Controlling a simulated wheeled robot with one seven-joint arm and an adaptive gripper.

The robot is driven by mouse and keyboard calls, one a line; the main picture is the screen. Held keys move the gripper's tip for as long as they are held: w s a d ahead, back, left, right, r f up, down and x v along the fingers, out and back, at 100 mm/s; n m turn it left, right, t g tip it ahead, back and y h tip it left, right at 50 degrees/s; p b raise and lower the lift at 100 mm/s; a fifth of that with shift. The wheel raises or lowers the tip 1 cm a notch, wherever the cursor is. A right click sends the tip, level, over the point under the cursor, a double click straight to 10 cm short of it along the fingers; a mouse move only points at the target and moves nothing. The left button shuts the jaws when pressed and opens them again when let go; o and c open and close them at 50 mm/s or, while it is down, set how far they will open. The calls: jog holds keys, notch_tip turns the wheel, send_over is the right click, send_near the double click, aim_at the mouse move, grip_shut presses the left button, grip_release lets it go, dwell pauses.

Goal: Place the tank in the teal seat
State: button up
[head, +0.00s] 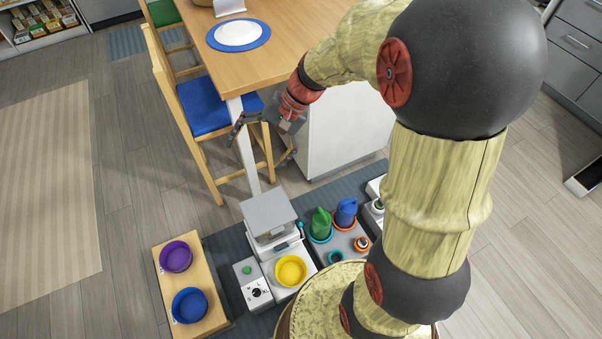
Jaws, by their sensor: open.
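A green tank-like vessel (320,223) stands in a teal ring seat (319,238) on a grey tray (345,244). A blue tank-like vessel (346,211) stands beside it in an orange ring. A smaller teal ring (336,257) lies in front of them. I cannot tell which vessel is the task's tank. My gripper (262,152) is open and appears empty. It is up and to the left of the vessels in the picture, in front of the blue chair and table leg, apart from the vessels.
A grey-topped appliance (268,213) with a yellow bowl (291,270) stands left of the tray. A wooden board (205,322) holds purple (176,257) and blue (189,305) bowls. A table (285,38) and blue-seated chair (200,105) stand behind. My arm hides much of the right side.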

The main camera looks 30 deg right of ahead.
jog(key=s+d+r+n+t+h, duration=0.1)
jog(key=s+r+n+t+h, duration=0.1)
jog(key=s, duration=0.7)
jog(key=s+d+r+n+t+h, duration=0.1)
jog(key=s+r+n+t+h, duration=0.1)
jog(key=s+r+n+h, duration=0.3)
jog(key=shift+s+d+r+n, duration=0.25)
jog(key=shift+s+r+n, duration=0.15)
jog(key=shift+s+r, duration=1.85)
jog(key=shift+s+f, duration=0.1)
